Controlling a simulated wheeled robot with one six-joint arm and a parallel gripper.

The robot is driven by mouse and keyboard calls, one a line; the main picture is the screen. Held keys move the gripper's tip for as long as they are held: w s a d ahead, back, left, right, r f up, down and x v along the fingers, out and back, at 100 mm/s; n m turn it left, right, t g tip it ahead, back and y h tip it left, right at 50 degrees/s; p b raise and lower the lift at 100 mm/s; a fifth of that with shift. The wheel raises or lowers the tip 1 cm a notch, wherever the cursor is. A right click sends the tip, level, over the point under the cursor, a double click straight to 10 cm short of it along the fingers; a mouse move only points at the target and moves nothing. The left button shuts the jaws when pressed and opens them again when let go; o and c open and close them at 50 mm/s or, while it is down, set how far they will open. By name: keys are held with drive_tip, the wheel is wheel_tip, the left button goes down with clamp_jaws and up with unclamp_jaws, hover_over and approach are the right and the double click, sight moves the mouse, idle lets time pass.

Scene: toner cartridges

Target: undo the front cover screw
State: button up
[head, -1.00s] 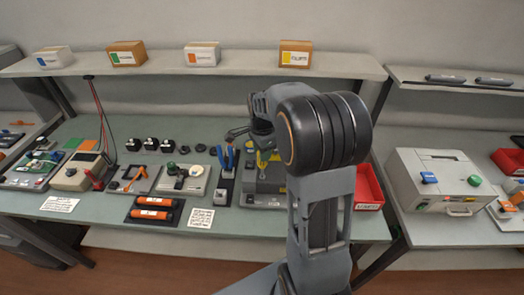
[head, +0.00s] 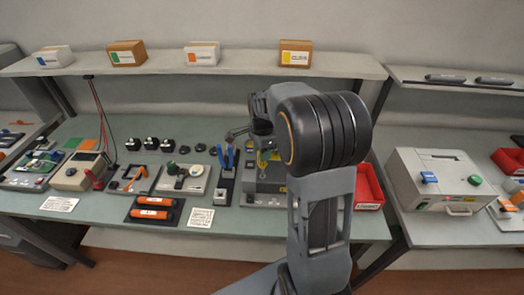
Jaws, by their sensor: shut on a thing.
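My gripper (head: 261,145) is over the dark grey unit (head: 262,187) on the bench, partly hidden behind my arm. It is shut on what looks like a small yellow tool (head: 262,161), pointing down at the unit. The tool's tip, and whether it touches a screw, are too small and covered to tell. I cannot make out the front cover screw. Blue-handled tools (head: 228,158) stand upright in a dark holder just left of the unit.
A red bin (head: 369,188) stands right of my arm. Left of the holder lie a grey plate with a round part (head: 185,179), orange cylinders on a dark tray (head: 152,208) and a meter (head: 82,170). A light grey machine (head: 436,180) is on the right bench.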

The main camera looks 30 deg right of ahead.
drive_tip(key=shift+f, duration=0.4)
drive_tip(key=n, duration=0.7)
drive_tip(key=shift+s, duration=0.1)
idle(0.4)
drive_tip(key=n, duration=0.7)
